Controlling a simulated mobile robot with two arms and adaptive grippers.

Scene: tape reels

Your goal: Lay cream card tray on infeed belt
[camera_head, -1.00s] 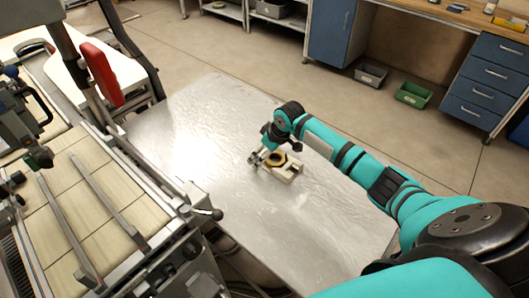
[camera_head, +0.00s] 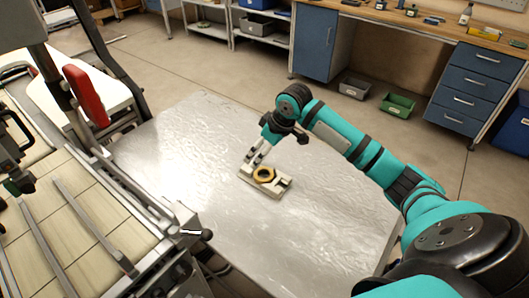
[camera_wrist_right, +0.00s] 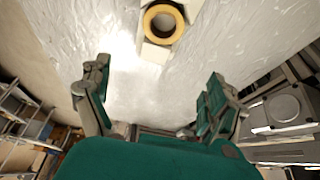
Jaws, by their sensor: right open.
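The cream card tray (camera_head: 277,190) lies on the shiny metal table with a yellow-brown tape reel (camera_head: 264,174) in it. In the right wrist view the tray (camera_wrist_right: 154,52) and reel (camera_wrist_right: 163,22) show at the top centre, beyond the fingertips and cut by the frame edge. My right gripper (camera_head: 254,158) is just behind the tray's far left part in the head view. It is open, with nothing between its fingers (camera_wrist_right: 158,88). The infeed belt (camera_head: 82,255), cream slats with grey rails on top, is at the left. My left gripper is not in view.
The metal table (camera_head: 190,130) is otherwise clear. A grey machine frame with a lever (camera_head: 190,225) stands between belt and table. A red padded part (camera_head: 85,95) rises behind the belt. Grey (camera_head: 354,88) and green (camera_head: 397,104) bins sit on the floor by the blue cabinets.

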